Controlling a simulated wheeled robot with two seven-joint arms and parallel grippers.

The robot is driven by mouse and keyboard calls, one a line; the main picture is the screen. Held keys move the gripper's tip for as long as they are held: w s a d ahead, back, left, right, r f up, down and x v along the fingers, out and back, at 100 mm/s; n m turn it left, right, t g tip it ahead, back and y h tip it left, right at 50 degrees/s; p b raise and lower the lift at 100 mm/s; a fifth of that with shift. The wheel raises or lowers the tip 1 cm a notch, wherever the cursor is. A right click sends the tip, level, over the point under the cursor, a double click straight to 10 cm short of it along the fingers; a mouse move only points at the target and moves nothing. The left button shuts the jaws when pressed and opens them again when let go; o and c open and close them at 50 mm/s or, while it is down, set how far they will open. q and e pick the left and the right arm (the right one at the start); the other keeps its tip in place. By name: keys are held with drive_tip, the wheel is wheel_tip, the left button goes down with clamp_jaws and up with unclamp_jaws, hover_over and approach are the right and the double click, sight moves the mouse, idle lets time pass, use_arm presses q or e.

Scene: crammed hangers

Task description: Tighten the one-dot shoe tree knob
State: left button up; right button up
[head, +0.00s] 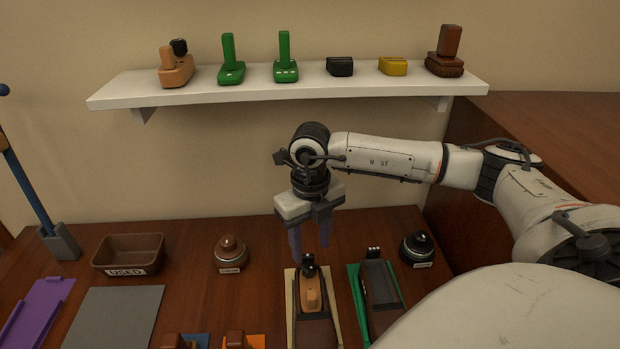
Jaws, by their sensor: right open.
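My right gripper (311,246) hangs fingers down above the back end of a dark brown shoe (312,333) on a cream mat. It is open and empty. A tan shoe tree (312,297) sits in this shoe, with a dark knob (308,262) at its back, just below my fingertips. I cannot make out a dot on it. My left gripper is not in view.
A brown bin marked USED (128,254) and a grey mat (115,318) lie at left. A brown jar (231,254) and a black jar (417,248) flank the shoes. A white shelf (300,92) holds several items above. A blue post (30,185) stands far left.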

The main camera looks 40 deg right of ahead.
sight(310, 267)
wheel_tip(310, 267, down, 7)
drive_tip(key=shift+r+b, duration=0.1)
drive_tip(key=shift+b, duration=0.45)
drive_tip(key=shift+a+f, duration=0.1)
drive_tip(key=shift+f, duration=0.2)
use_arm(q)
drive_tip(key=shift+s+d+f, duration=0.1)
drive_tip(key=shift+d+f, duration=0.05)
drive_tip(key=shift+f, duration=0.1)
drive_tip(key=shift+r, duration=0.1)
use_arm(e)
drive_tip(key=c, duration=1)
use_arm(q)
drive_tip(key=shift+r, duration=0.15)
use_arm(e)
drive_tip(key=shift+r+m, duration=0.1)
drive_tip(key=shift+m, duration=0.3)
drive_tip(key=shift+c, duration=0.2)
